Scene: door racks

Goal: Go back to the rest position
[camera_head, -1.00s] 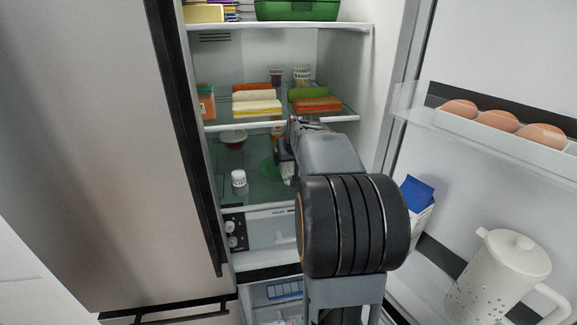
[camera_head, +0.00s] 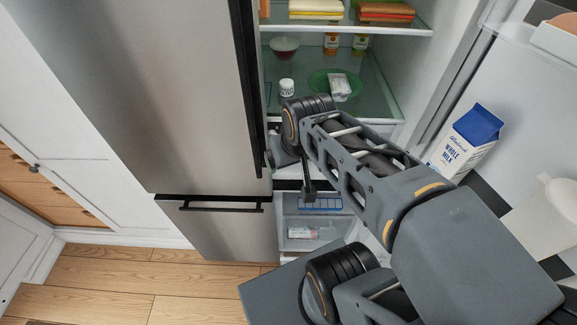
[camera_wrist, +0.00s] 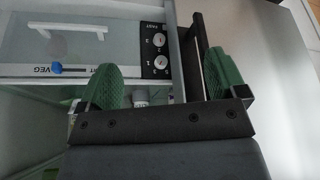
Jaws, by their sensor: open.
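My gripper (camera_wrist: 163,78) is open in the wrist view, its two green pads wide apart with nothing held between them. In the head view my gripper (camera_head: 293,165) is outside the open fridge, in front of the drawer area and below the glass shelf (camera_head: 383,103). My arm hides part of the drawer front there.
The fridge door (camera_head: 190,100) is close to my gripper's left. A milk carton (camera_head: 466,138) and a white pitcher (camera_head: 545,215) stand in the open door at right. Wooden floor (camera_head: 120,275) lies clear at lower left.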

